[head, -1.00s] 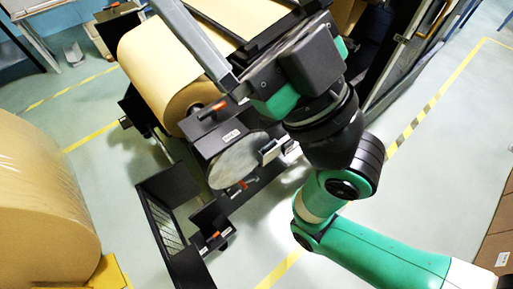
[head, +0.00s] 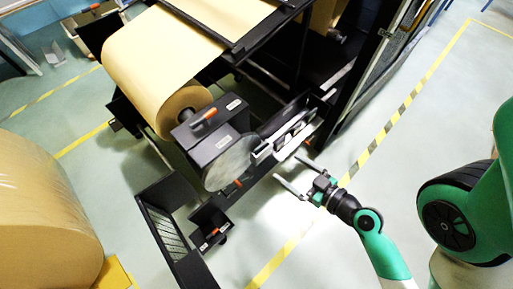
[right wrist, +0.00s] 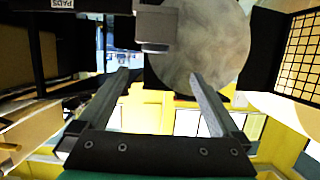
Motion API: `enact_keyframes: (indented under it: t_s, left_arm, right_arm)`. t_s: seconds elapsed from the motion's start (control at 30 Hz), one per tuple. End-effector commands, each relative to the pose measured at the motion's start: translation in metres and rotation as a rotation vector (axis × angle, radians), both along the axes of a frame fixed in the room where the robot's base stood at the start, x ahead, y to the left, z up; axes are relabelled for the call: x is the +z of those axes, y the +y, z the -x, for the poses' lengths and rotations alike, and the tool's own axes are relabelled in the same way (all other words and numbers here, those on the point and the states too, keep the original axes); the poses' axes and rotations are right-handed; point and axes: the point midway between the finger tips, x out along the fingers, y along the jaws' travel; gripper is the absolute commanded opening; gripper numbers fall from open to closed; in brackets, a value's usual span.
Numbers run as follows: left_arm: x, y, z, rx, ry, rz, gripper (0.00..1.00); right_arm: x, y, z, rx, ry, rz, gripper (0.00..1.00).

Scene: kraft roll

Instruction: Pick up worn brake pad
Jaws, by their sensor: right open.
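A grey round brake disc (head: 229,163) sits at the end of the roll's black housing. A pale grey block (head: 263,151), which looks like the brake pad or its holder, sits at the disc's right edge. In the right wrist view the block (right wrist: 156,27) lies ahead at the top, overlapping the disc (right wrist: 205,50). My right gripper (head: 291,171) is open and empty, to the lower right of the block and apart from it. Its two fingers (right wrist: 158,78) point toward the disc area. Whether the pad is worn cannot be told. My left gripper is out of view.
A black tray (head: 318,120) with pale pieces adjoins the block. A label reading PADS (right wrist: 62,4) shows in the wrist view. The kraft roll (head: 150,85) is at upper left, and a large roll (head: 45,210) at lower left.

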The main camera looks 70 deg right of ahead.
Motion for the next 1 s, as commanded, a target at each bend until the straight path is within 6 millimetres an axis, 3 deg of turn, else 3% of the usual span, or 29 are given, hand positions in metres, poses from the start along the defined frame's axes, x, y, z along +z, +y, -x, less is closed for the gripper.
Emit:
enact_keyframes:
  t_s: [0.27,0.47,0.8,1.0]
  left_arm:
    - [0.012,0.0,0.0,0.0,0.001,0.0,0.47]
    - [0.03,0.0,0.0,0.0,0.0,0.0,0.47]
    - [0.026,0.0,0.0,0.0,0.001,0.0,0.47]
    - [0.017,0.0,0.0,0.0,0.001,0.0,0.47]
  right_arm:
    - [-0.001,-0.006,-0.012,0.005,0.003,0.002,1.0]
    - [-0.008,-0.018,-0.043,0.007,-0.005,0.009,1.0]
    - [-0.021,-0.029,-0.061,0.0,-0.003,0.005,1.0]
    - [-0.03,-0.047,-0.089,0.001,-0.005,0.007,1.0]
